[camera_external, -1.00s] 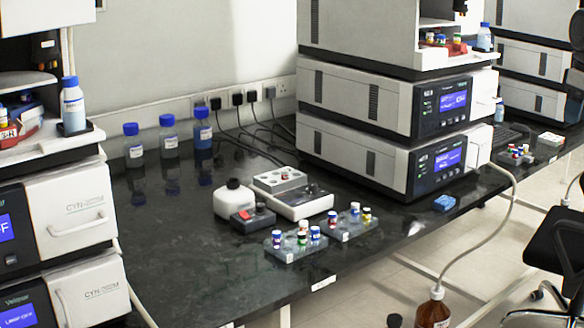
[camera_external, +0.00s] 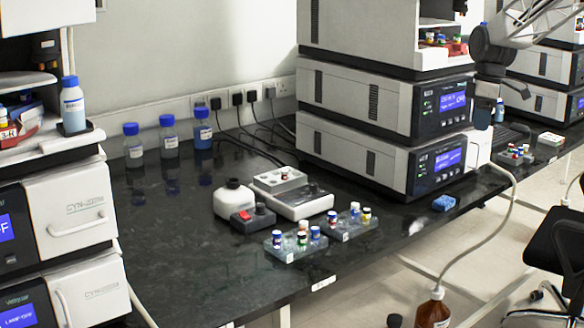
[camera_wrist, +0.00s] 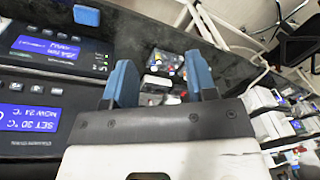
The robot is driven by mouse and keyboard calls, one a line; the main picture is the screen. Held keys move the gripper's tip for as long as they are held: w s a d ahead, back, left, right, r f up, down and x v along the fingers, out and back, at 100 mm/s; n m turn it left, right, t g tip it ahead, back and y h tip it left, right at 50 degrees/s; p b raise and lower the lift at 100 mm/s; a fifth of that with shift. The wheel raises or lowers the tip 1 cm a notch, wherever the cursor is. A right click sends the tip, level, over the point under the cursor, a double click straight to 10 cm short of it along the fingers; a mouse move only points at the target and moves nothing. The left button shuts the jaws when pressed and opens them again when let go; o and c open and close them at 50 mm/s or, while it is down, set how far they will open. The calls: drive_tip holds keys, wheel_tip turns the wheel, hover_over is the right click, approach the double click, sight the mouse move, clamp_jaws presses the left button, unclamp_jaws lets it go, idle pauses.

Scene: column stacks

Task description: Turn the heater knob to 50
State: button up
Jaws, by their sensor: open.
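In the wrist view, an instrument display (camera_wrist: 32,118) appears upside down and reads SET 30 °C and NOW 24 °C. I cannot make out a knob beside it. In the external view, the small dark control box (camera_external: 262,208) has a knob-like top and a red part. I cannot tell which knob is the heater's. My gripper (camera_wrist: 160,78) has its two blue fingers apart with nothing held. In the external view, it hangs at upper right, beside the middle instrument stack and far from the control box.
The tall instrument stack (camera_external: 355,152) stands close to my gripper. The bench's left front (camera_external: 185,250) is clear.

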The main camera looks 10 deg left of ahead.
drive_tip(key=w+a+f+n+g, duration=0.1)
drive_tip(key=w+a+f+n, duration=0.15)
drive_tip(key=a+f, duration=0.35)
drive_tip(key=w+a+f+n, duration=0.2)
drive_tip(key=w+a+f, duration=0.1)
drive_tip(key=a, duration=0.5)
drive_tip(key=n+t+h, duration=0.1)
drive_tip(key=n+t, duration=0.1)
drive_tip(key=n, duration=0.7)
hover_over(313, 184)
wheel_tip(313, 184, down, 8)
drive_tip(key=shift+r, duration=0.1)
drive_tip(key=shift+s+f, duration=0.1)
drive_tip(key=shift+f, duration=0.1)
drive_tip(key=shift+f, duration=3.7)
drive_tip(key=shift+c, duration=0.5)
drive_tip(key=c, duration=0.8)
drive_tip(key=shift+c, duration=0.2)
